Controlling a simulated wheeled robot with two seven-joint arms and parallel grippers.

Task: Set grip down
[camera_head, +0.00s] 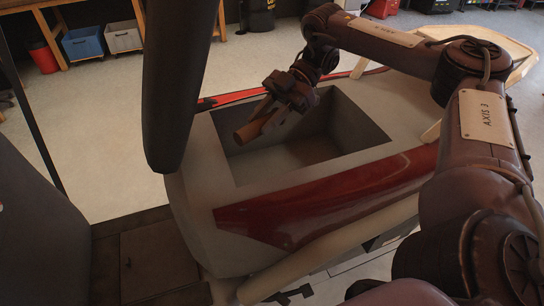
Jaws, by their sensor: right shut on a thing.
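My right gripper (268,116) is shut on the grip (249,131), a short brown cylinder. The gripper comes in from the upper right and holds the grip tilted, its near end pointing down and left. In the picture the grip lies over the left part of a square open recess (373,140) in a pale body with red panels. I cannot tell whether the grip touches the rim. Part of the grip is hidden by the fingers. My left gripper is not in view.
A dark rounded upright shape (181,85) stands close on the left and blocks part of the view. Blue (82,43) and grey (123,37) bins sit under a wooden bench at the back left. Pale floor (95,140) is clear on the left.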

